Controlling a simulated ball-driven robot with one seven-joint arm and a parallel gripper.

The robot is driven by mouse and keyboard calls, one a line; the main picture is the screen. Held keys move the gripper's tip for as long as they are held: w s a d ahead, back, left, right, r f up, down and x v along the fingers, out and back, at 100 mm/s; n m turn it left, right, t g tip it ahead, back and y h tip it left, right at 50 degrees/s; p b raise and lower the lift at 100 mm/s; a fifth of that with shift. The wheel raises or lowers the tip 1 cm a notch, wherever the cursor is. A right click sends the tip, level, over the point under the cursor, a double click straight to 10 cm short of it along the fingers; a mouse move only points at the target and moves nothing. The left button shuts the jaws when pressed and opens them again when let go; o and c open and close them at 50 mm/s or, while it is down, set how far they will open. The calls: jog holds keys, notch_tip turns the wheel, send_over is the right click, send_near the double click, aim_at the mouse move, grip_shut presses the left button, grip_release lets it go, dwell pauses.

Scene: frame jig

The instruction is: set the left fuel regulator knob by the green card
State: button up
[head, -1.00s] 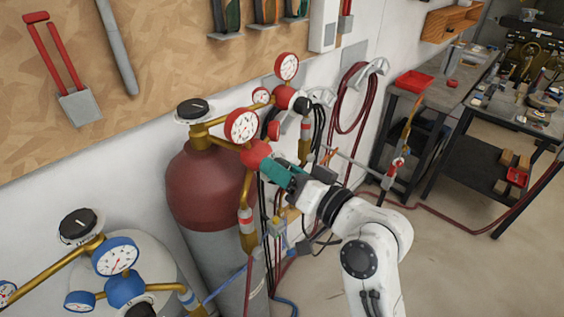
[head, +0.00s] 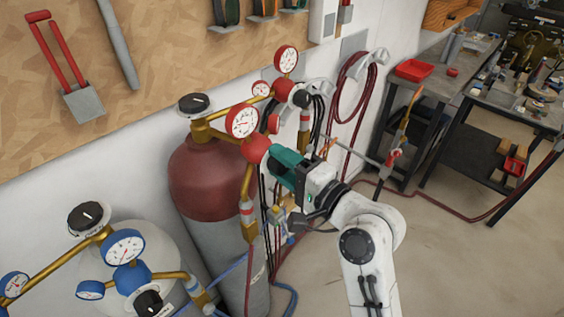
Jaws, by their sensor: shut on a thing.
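The left fuel regulator (head: 254,149) is a red body with a white-faced gauge (head: 242,121), on brass pipework by the red-topped cylinder (head: 205,178). Its knob is hidden by my gripper. My gripper (head: 273,162), with teal jaws, comes in from the lower right and is shut at the front of this regulator, on the knob. The pointer of the knob cannot be seen. A second red regulator with a gauge (head: 285,59) and a black knob (head: 301,98) stands behind. I cannot make out a green card.
A blue-gauged regulator (head: 127,277) on a white cylinder stands at the lower left. Black valve knobs top both cylinders. Hoses hang on the wall and lie across the floor. Workbenches (head: 430,90) stand at the right. Open floor lies right of my arm.

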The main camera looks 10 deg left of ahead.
jog(key=m, duration=0.4)
jog(key=shift+f+m, duration=0.1)
jog(key=shift+m, duration=0.2)
jog(key=shift+f+m, duration=0.1)
jog(key=shift+m, duration=1.5)
jog(key=o, duration=1)
jog(key=shift+o, duration=0.2)
jog(key=shift+d, duration=0.15)
jog(key=b+v, duration=0.2)
jog(key=v, duration=0.8)
jog(key=shift+s+d+b, duration=0.2)
jog(key=shift+s+b, duration=0.05)
jog(key=shift+b, duration=0.15)
